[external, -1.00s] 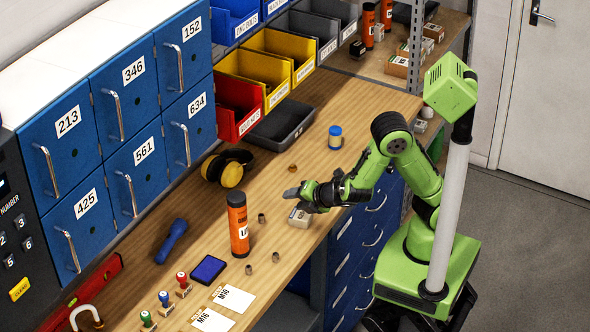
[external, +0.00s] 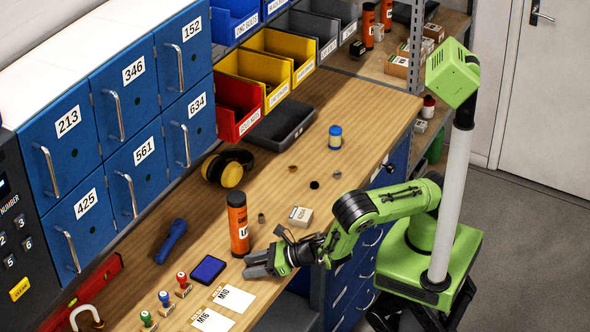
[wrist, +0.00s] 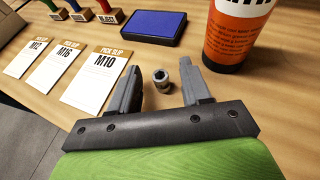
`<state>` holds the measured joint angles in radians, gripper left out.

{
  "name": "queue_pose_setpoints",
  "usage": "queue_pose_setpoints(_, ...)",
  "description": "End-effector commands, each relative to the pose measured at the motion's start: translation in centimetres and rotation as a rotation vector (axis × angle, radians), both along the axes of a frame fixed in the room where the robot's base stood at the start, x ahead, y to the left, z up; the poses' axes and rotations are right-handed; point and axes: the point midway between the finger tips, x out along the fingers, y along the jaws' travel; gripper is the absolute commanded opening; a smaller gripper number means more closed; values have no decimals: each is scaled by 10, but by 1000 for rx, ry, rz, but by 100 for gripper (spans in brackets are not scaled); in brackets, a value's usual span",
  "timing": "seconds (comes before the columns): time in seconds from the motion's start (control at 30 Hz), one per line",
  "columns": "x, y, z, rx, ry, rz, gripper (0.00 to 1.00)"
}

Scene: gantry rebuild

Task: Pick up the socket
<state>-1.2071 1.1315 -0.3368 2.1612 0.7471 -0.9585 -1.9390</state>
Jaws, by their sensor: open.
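A small grey metal socket (wrist: 160,77) stands on the wooden bench in the wrist view, its opening facing up. My gripper (wrist: 158,84) is open, with one finger on each side of the socket and a gap to each. The socket lies near the fingertips, and I cannot tell how high the fingers are above the bench. In the external view my gripper (external: 258,264) is low over the bench, in front of the orange bottle, and hides the bench under it. Another small socket (external: 261,218) stands right of the bottle.
The orange bottle (external: 238,224) stands close behind my gripper. A blue ink pad (wrist: 154,27), pick slips (wrist: 95,80) and several stamps (external: 183,284) lie to the left. A small box (external: 300,216) and several small round parts (external: 314,184) lie further back on the bench.

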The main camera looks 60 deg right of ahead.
Motion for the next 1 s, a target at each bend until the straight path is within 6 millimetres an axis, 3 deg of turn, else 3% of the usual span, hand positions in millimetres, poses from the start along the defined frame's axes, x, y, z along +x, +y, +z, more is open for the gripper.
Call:
queue_pose_setpoints(0.13, 0, 0, -1, 0, 1, 0, 45)
queue_pose_setpoints(0.43, -1, 0, -1, 1, 0, 0, 0)
queue_pose_setpoints(0.77, 0, 0, 6, 3, -1, -1, 0)
queue_pose_setpoints(1.0, 0, 0, 68, 8, 0, -3, 0)
